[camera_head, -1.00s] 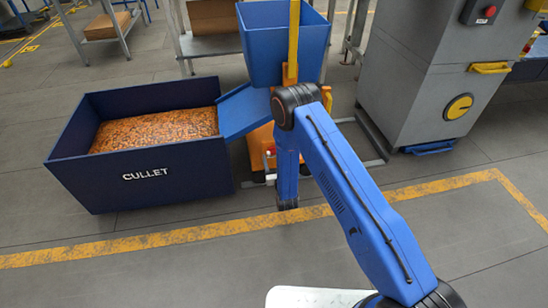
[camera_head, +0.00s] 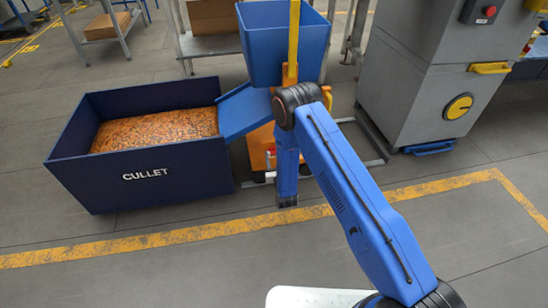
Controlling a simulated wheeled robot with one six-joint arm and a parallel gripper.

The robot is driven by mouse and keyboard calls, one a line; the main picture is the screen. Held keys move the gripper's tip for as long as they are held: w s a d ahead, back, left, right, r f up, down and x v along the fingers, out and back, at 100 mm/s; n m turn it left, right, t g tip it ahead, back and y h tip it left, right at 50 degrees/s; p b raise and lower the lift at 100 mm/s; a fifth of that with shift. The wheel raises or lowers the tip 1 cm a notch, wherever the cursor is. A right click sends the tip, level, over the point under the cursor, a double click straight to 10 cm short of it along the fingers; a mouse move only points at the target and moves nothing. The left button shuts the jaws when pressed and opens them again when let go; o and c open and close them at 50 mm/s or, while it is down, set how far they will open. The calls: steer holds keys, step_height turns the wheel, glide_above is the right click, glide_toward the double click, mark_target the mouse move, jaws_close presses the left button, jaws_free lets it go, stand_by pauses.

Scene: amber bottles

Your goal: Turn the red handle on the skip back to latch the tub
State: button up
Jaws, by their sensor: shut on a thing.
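The skip has a blue tub (camera_head: 262,50) with its chute (camera_head: 245,109) sloping down left over the cullet bin. An orange frame (camera_head: 261,142) shows beneath the tub. A yellow bar (camera_head: 293,38) stands up in front of the tub. My blue arm reaches from the lower right up to its elbow, then bends down in front of the skip. My gripper is hidden behind my own forearm, so its fingers and its hold do not show. The red handle cannot be made out now. The tub looks upright.
A dark blue bin (camera_head: 150,172) marked CULLET, filled with amber pieces (camera_head: 157,130), stands left of the skip. A grey machine (camera_head: 425,75) with a yellow handle stands right. A yellow floor line (camera_head: 140,248) crosses the open floor in front.

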steer(key=shift+d+f+m, duration=0.1)
steer(key=shift+m, duration=2.8)
steer(key=shift+d+f+m, duration=0.1)
steer(key=shift+m, duration=2.8)
steer(key=shift+d+f+m, duration=0.1)
steer(key=shift+m, duration=2.8)
steer(key=o, duration=1.1)
steer(key=shift+c, duration=0.2)
steer(key=v, duration=1.7)
steer(key=shift+s+r, duration=0.1)
steer(key=shift+s, duration=0.05)
